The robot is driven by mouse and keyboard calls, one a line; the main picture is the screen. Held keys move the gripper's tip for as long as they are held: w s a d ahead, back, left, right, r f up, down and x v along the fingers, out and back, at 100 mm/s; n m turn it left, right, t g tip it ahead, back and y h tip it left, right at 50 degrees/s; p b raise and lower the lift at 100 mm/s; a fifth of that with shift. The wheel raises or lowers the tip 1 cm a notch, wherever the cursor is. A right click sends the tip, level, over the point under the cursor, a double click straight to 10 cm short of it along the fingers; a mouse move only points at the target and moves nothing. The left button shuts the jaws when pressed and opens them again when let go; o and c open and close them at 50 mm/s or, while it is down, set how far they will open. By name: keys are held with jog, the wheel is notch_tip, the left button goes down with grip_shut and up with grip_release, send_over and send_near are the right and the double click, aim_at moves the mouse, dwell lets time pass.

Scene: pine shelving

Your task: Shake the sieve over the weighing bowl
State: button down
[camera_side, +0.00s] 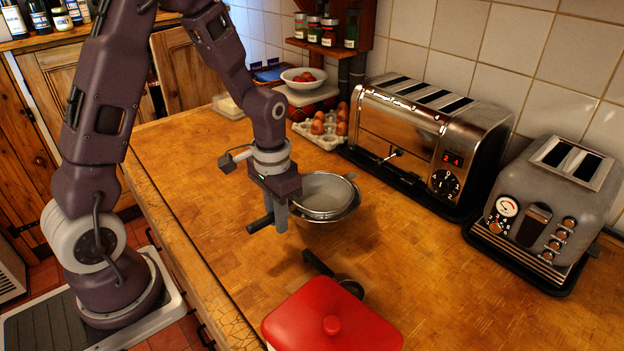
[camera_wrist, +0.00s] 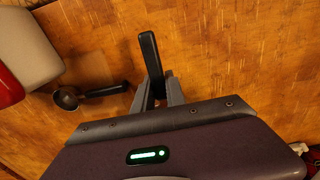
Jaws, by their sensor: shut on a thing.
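My gripper (camera_side: 279,222) points down and is shut on the black handle of the sieve. The sieve (camera_side: 325,193) has a pale grey basket with a metal rim. It is held up over the wooden counter, with a shadow below it, and looks roughly level. In the wrist view, the dark handle (camera_wrist: 150,58) sticks out from between the fingertips (camera_wrist: 155,92); the basket is hidden there. I cannot pick out a weighing bowl with certainty. A white bowl (camera_side: 303,77) with reddish things in it stands at the back, away from the sieve.
A dark scoop (camera_side: 350,287), also in the wrist view (camera_wrist: 66,99), lies on the counter (camera_side: 215,180) near a red-lidded container (camera_side: 330,318). A long toaster (camera_side: 425,140), a grey toaster (camera_side: 550,210) and an egg tray (camera_side: 320,132) stand along the wall. Open counter lies left of the sieve.

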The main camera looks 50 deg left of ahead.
jog(key=c, duration=1.3)
grip_release()
jog(key=shift+r, duration=0.3)
jog(key=r, duration=0.7)
jog(key=shift+s+d+r, duration=0.15)
jog(key=shift+d+r, duration=0.05)
jog(key=shift+r, duration=0.1)
jog(key=s+d+r+t, duration=0.2)
jog(key=s+r, duration=0.2)
jog(key=s, duration=0.1)
jog(key=s+d+r+t, duration=0.1)
jog(key=s+r, duration=0.3)
jog(key=s, duration=0.1)
jog(key=s+d+r+t, duration=0.2)
jog(key=s+r, duration=0.2)
jog(key=s, duration=0.1)
jog(key=shift+d+t, duration=0.3)
